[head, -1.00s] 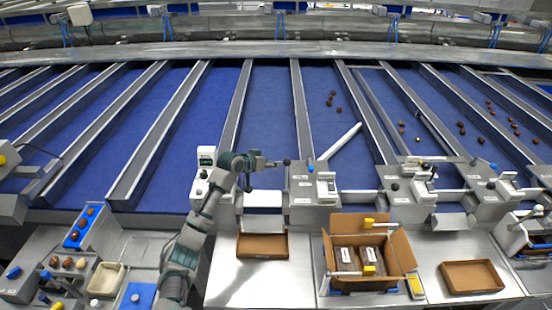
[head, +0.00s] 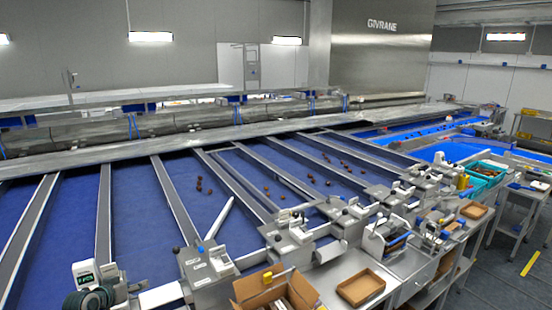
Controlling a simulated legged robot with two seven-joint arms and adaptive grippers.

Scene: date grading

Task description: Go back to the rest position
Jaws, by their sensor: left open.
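Only a part of my left arm shows, at the lower left edge of the head view, with a dark ringed wrist. My left gripper (head: 126,289) is small and partly cut off there, open, beside a white scale with a lit display (head: 86,274) and close to the grey sorting station (head: 207,264). Nothing can be seen held in it. My right gripper is not in view.
Blue sorting lanes (head: 130,215) with metal dividers run across the view, several dates (head: 199,184) on them. An open cardboard box (head: 275,294) and a brown tray (head: 361,287) stand at the front. Teal crates (head: 487,169) and grey floor are at the right.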

